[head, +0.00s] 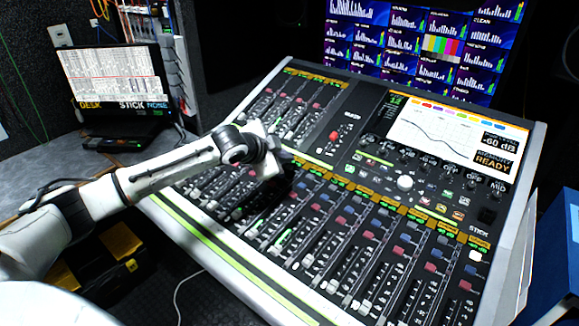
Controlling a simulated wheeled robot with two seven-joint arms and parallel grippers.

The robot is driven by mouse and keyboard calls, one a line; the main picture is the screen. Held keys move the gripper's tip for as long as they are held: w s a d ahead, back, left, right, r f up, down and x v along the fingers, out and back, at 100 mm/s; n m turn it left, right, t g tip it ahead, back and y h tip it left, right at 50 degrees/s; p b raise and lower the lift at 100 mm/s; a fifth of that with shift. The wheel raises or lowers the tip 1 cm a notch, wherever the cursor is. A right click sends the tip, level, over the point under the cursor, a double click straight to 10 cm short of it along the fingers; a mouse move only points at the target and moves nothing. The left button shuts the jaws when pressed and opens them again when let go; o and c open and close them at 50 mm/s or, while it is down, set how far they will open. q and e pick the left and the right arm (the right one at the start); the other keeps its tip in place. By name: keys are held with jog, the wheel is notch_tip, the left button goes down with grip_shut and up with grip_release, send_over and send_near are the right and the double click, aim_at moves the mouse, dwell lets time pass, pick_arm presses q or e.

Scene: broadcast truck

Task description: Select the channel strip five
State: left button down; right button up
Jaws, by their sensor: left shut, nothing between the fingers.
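A large mixing console (352,102) fills the middle and right, with several channel strips (345,235) side by side. Each strip has a fader, coloured buttons and an amber label at its top. The labels are too small to read, so I cannot tell which strip is five. My left gripper (272,172) reaches in from the left, over the console's left-middle strips. It is shut and empty, pointing down near the strip tops. It hides parts of the strips under it. I cannot tell whether it touches a button. My right gripper is out of view.
The console's screen (455,143) shows a curve, "-60 dB" and "MEMORY READY". A wall of monitors (420,45) stands behind. A laptop (115,80) sits on the left desk. A blue object (555,260) stands at the right edge. Yellow-lidded cases (120,243) lie below left.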

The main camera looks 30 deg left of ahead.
pick_arm(q)
jog(key=shift+f, duration=0.3)
jog(key=shift+w+f, duration=0.1)
jog(key=shift+f, duration=0.45)
dwell(0.7)
dwell(0.4)
jog(key=shift+r+p, duration=0.85)
jog(key=shift+p, duration=0.45)
